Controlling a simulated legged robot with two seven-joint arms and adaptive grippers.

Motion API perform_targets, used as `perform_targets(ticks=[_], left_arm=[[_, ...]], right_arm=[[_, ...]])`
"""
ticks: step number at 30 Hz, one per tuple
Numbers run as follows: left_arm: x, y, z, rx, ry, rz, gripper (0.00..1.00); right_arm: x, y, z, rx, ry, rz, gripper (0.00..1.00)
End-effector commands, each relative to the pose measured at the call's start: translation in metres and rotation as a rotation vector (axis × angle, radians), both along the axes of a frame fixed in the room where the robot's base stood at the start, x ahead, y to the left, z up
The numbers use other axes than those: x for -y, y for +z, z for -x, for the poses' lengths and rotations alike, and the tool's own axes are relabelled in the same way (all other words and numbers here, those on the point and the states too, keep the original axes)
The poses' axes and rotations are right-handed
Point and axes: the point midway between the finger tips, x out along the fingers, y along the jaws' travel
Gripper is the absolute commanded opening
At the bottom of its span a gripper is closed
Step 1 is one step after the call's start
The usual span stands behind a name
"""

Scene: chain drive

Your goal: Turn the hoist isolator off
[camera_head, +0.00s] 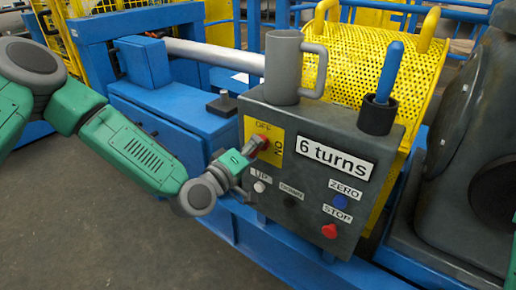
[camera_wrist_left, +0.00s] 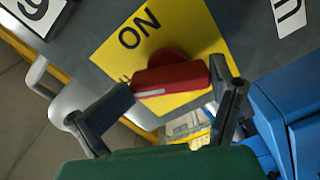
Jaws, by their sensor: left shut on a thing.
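The hoist isolator is a red knob (camera_head: 259,142) on a yellow plate (camera_head: 278,147) on the grey control box (camera_head: 350,212). The plate reads OFF along its top and ON at its right side. In the left wrist view the red knob (camera_wrist_left: 178,78) is a bar with a pale line near its left end. The ON lettering (camera_wrist_left: 139,31) is above it, and OFF is hidden. My left gripper (camera_head: 253,147) is at the knob. In the wrist view its fingers (camera_wrist_left: 172,90) are closed on the knob's two ends. My right gripper is out of view.
The box also carries a white UP button (camera_head: 259,187), a black button (camera_head: 290,201), a blue ZERO button (camera_head: 340,201) and a red STOP button (camera_head: 329,231). A grey mug (camera_head: 283,68) and a holder with a blue handle (camera_head: 378,113) are on top. A yellow perforated guard (camera_head: 345,65) stands behind.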

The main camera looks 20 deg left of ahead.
Motion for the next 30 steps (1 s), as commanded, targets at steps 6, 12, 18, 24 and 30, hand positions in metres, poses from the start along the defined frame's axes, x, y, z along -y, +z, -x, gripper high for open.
perform_targets(ticks=[6,12,18,24,30], left_arm=[[-0.009,-0.007,-0.005,-0.072,0.023,0.171,0.48],[-0.008,-0.009,-0.004,-0.123,0.02,0.297,0.48],[-0.008,-0.01,-0.004,-0.156,0.018,0.378,0.48],[-0.007,-0.011,-0.003,-0.175,0.016,0.419,0.48],[-0.006,-0.011,-0.003,-0.18,0.015,0.429,0.48]], right_arm=[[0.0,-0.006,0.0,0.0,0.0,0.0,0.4],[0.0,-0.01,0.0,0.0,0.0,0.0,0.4],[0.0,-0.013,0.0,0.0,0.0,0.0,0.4],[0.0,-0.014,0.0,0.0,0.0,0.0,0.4],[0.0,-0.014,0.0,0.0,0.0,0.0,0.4]])
